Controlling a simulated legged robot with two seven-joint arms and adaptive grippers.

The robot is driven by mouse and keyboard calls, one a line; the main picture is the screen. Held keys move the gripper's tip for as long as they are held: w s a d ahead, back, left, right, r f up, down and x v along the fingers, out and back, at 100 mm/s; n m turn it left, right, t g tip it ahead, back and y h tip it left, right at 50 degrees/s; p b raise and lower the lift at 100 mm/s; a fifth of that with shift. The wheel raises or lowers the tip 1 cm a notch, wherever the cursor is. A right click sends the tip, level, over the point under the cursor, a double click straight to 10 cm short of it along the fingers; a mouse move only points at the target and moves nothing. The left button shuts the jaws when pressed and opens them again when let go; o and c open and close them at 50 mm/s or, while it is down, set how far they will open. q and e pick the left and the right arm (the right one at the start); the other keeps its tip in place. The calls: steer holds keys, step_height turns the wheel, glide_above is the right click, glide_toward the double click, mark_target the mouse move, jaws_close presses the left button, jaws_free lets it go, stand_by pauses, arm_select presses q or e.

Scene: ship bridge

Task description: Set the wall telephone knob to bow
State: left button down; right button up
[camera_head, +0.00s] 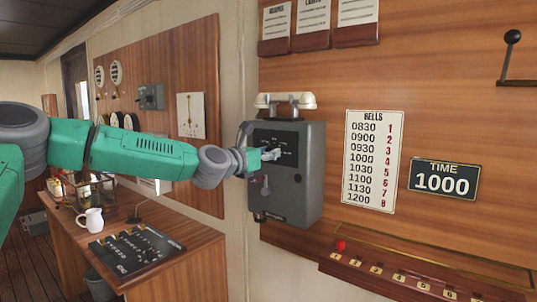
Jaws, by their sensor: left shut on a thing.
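The wall telephone (298,185) is a grey box on the wooden wall, with a pale handset (285,101) resting across its top. A dark dial plate (284,137) sits on its upper front. My left gripper (268,154) reaches in from the left and is shut at the dial, on what appears to be the knob; the fingers hide the knob and its pointer, so I cannot tell its setting. A lever-like part (265,186) shows lower on the box. My right gripper is not in view.
A bells chart (372,160) and a time sign (444,180) hang right of the telephone. A numbered rack (400,276) with a red knob juts out below.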

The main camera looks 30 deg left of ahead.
arm_select(q)
steer(key=shift+f+m+b, duration=0.2)
steer(key=shift+m+b, duration=3.25)
steer(key=shift+m, duration=5.45)
